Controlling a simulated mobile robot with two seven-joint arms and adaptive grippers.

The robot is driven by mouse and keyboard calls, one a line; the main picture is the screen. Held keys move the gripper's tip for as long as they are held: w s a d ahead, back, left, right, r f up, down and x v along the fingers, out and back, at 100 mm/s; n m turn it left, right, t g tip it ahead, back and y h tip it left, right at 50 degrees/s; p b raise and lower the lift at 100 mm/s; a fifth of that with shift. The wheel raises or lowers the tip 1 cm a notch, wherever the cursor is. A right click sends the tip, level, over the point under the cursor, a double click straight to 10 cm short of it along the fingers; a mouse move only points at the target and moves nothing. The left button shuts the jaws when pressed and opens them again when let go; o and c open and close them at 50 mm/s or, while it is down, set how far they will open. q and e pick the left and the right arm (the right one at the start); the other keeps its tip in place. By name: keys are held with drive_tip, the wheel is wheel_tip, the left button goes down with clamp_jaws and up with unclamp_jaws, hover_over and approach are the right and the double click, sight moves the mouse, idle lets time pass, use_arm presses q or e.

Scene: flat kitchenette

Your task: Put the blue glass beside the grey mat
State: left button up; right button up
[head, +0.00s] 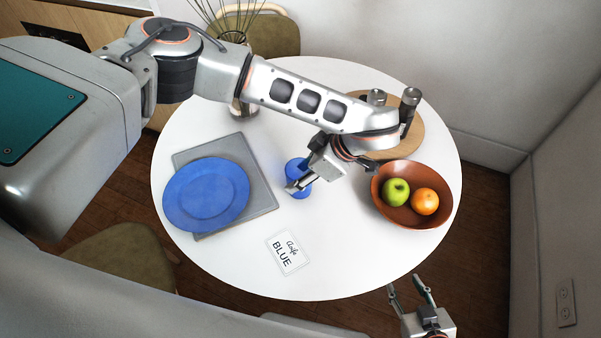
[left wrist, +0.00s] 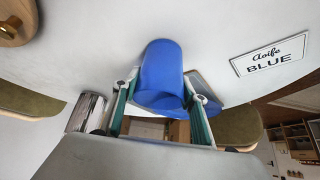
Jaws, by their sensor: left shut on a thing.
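The blue glass (head: 296,172) is just right of the grey mat (head: 260,190) in the head view, with a small gap between them. It also shows in the left wrist view (left wrist: 162,72), between the fingers. My left gripper (head: 299,186) is shut on the glass and hides part of it. I cannot tell whether its base touches the table. A blue plate (head: 207,194) lies on the mat and overhangs its left edge. My right gripper (head: 414,286) is open and empty, beyond the table's front right edge.
A name card reading "Aoife BLUE" (head: 288,252) lies in front of the glass. A brown bowl (head: 413,216) with a green apple and an orange stands right. Behind are a round wooden board (head: 412,143) with shakers and a vase (head: 240,108). The front right tabletop is clear.

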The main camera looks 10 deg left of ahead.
use_arm(q)
drive_tip(key=o, duration=1.2)
drive_tip(key=shift+o, duration=0.2)
drive_tip(key=shift+d+r, duration=0.15)
drive_tip(key=shift+r, duration=0.25)
drive_tip(key=v, duration=1.1)
drive_tip(key=shift+r, duration=0.15)
drive_tip(key=shift+d, duration=0.1)
